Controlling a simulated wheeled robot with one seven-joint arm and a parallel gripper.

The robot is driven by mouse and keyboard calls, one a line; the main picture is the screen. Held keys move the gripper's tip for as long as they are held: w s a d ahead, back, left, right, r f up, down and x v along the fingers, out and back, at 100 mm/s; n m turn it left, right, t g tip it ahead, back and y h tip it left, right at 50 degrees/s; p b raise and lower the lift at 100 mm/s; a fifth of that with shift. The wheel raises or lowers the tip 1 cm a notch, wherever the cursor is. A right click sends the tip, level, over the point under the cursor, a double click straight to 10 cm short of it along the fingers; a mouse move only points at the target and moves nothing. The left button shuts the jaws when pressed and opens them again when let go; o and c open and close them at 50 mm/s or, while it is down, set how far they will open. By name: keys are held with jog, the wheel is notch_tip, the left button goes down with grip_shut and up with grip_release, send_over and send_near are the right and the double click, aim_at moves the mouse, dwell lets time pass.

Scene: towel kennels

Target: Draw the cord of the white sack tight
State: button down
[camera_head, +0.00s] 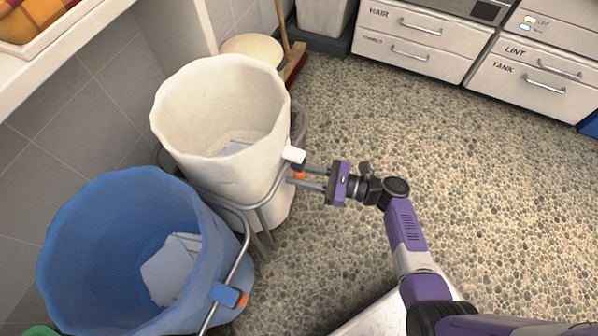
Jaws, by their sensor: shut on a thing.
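The white sack (178,115) hangs in a metal frame left of centre, its mouth wide open, with some grey-white cloth (236,147) inside. A white block (293,154) sits at the right side of its rim. Just below it is a small orange cord end (299,175). My gripper (303,176) reaches in from the right, its two fingers level and pointing left, and is shut on the orange cord end close to the sack. The cord itself is too small to make out.
A blue sack (75,235) with pale cloth inside stands in front, with a blue block (229,295) at its rim. A broom (293,60) and a round cream lid (252,48) are behind. Labelled drawers (415,40) line the back. The pebbled floor (480,170) is open on the right.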

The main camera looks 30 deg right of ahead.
notch_tip(320, 180, down, 9)
jog(key=b, duration=0.4)
jog(key=shift+r+b, duration=0.1)
jog(key=shift+b, duration=0.3)
jog(key=c, duration=1.3)
grip_release()
jog(key=shift+o, duration=1.1)
jog(key=shift+r, duration=0.1)
jog(key=p, duration=0.2)
send_near(286, 185)
jog(key=shift+v, duration=0.85)
